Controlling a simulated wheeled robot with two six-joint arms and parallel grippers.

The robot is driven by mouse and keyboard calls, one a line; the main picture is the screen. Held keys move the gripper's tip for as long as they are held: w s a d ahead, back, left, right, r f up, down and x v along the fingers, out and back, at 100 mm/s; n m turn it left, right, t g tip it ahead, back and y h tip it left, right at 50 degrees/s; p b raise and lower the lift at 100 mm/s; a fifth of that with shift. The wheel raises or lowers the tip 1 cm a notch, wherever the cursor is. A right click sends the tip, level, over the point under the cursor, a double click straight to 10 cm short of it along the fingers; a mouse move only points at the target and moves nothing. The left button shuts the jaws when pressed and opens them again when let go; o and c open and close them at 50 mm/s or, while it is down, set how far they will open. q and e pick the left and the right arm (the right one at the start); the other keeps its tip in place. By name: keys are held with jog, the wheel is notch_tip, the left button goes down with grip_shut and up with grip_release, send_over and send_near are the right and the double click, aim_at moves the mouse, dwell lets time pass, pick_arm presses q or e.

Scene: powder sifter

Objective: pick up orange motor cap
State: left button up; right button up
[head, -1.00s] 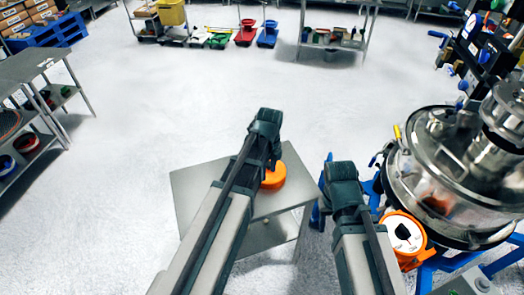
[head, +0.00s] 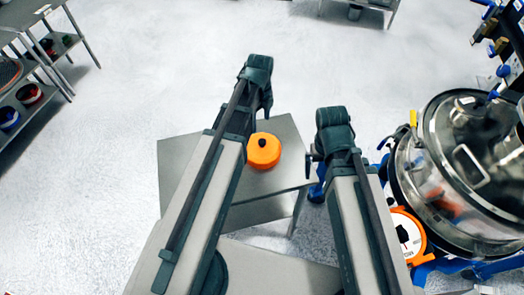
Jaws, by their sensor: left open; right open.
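The orange motor cap (head: 258,157) is a round disc with a small dark knob on top. It sits on the small grey metal table (head: 285,135) in the head view.
The steel sifter drum (head: 440,160) stands close on the right, with an orange-rimmed motor end (head: 408,235) and blue frame parts beside my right arm. A metal shelf rack (head: 35,60) is at the far left. The floor beyond the table is clear.

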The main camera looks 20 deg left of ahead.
pick_arm(q)
jog(key=b, duration=0.6)
send_over(262, 141)
jog(key=f, duration=0.6)
jog(key=shift+a+f, duration=0.2)
jog(key=shift+f, duration=0.15)
jog(key=shift+r, duration=0.1)
jog(key=f+b, duration=0.4)
jog(key=f, duration=0.1)
jog(key=shift+d+f+b, duration=0.15)
jog(key=shift+d+b, duration=0.1)
jog(key=shift+b, duration=0.15)
grip_shut()
